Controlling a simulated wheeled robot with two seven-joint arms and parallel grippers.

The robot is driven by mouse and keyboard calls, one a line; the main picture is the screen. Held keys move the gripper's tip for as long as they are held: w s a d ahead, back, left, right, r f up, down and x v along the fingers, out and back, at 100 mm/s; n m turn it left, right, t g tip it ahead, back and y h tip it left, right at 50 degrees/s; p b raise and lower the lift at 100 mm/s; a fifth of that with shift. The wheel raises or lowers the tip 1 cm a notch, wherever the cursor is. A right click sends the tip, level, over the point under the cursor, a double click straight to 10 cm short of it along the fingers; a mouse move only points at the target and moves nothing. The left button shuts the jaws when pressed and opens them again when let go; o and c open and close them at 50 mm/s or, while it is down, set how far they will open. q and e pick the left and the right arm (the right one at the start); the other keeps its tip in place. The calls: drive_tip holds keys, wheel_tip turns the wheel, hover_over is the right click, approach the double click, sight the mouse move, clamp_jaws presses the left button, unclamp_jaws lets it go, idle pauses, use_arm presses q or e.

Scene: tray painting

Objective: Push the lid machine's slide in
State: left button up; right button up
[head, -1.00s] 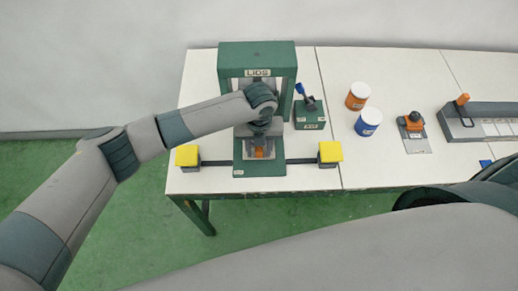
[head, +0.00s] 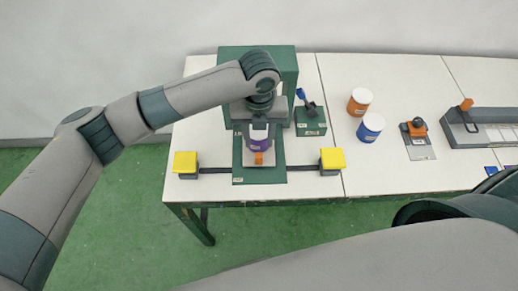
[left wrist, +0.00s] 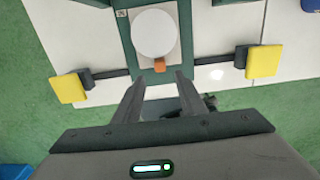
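The green lid machine (head: 231,66) stands at the back left of the table; my left arm covers much of its front. In the left wrist view the can's white round top (left wrist: 154,33) sits behind the orange tab (left wrist: 160,65). My left gripper (left wrist: 158,84) is open and empty, its two fingers spread on the near side of the tab, apart from it in the picture. My right gripper is not in view.
Yellow-topped pads (head: 185,162) and (head: 332,159) flank the machine on a dark bar. To the right are a green box with a blue lever (head: 310,120), an orange can (head: 359,102), a blue can (head: 370,128) and a grey rail unit (head: 490,127).

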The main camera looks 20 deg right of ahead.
use_arm(q)
wheel_tip(320, 180, up, 8)
drive_tip(key=b, duration=0.1)
drive_tip(key=shift+f, duration=0.25)
